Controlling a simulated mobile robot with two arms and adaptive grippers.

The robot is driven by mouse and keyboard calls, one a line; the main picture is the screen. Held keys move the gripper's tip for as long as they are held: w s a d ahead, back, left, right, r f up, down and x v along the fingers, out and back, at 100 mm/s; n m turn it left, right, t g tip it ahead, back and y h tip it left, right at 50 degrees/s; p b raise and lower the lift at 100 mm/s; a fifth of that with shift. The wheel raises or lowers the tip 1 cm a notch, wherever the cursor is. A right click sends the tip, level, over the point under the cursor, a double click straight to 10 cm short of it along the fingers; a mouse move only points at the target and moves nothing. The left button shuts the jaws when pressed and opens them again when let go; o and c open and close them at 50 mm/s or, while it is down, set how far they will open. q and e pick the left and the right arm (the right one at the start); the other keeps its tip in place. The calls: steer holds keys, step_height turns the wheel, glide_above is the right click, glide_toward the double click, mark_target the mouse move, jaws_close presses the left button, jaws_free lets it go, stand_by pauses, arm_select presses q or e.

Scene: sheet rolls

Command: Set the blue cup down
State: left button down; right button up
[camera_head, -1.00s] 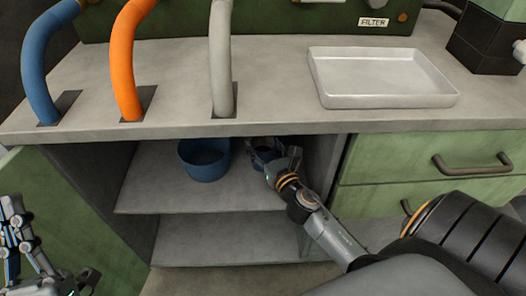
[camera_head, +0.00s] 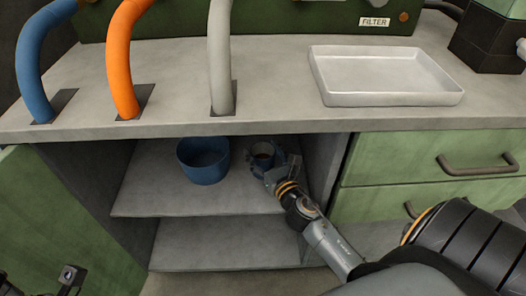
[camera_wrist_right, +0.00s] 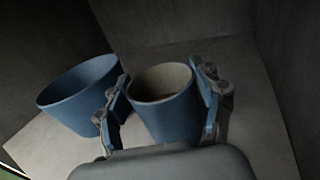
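The blue cup (camera_head: 263,156) stands upright on the cabinet's upper shelf (camera_head: 160,195), right of a larger blue bowl-like pot (camera_head: 203,162). My right gripper (camera_head: 272,166) reaches in from the front with a finger on each side of the cup. In the right wrist view the cup (camera_wrist_right: 163,108) sits between the spread fingers (camera_wrist_right: 165,100), with narrow gaps beside its lower wall; its grey inside shows. The pot (camera_wrist_right: 82,95) is just left of the left finger. Only a bit of my left gripper (camera_head: 70,278) shows at the lower left.
The counter edge (camera_head: 200,130) overhangs the shelf, and the cabinet's right wall (camera_head: 322,165) is close to my right gripper. A lower shelf (camera_head: 220,243) is empty. An open green door (camera_head: 60,220) stands left; a white tray (camera_head: 385,98) is on the counter.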

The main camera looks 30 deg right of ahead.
steer(key=shift+o, duration=0.6)
